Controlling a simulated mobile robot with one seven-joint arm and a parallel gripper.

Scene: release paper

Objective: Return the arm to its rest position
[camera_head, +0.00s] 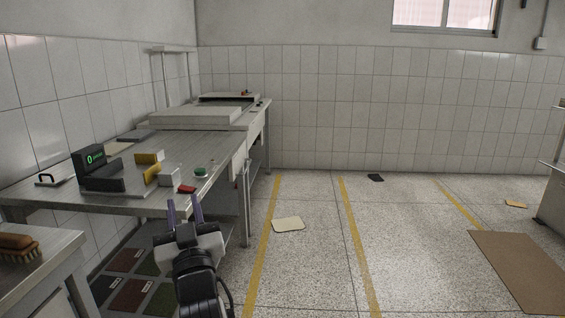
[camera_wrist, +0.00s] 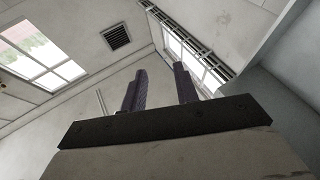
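My gripper (camera_head: 183,208) points upward in front of the long steel table, in the lower left-middle of the head view. Its two purple-grey fingers stand apart with nothing between them. In the wrist view my gripper (camera_wrist: 160,88) also shows two separated fingers and an empty gap, against the ceiling, windows and a vent. The arm below it is partly cut off by the bottom edge of the head view.
The steel table (camera_head: 225,150) holds a dark device (camera_head: 90,160), yellow-grey blocks (camera_head: 150,165), a green round item (camera_head: 200,172) and a red item (camera_head: 187,189). A cream sheet (camera_head: 288,224) and a brown mat (camera_head: 520,265) lie on the floor. The middle floor is mostly clear.

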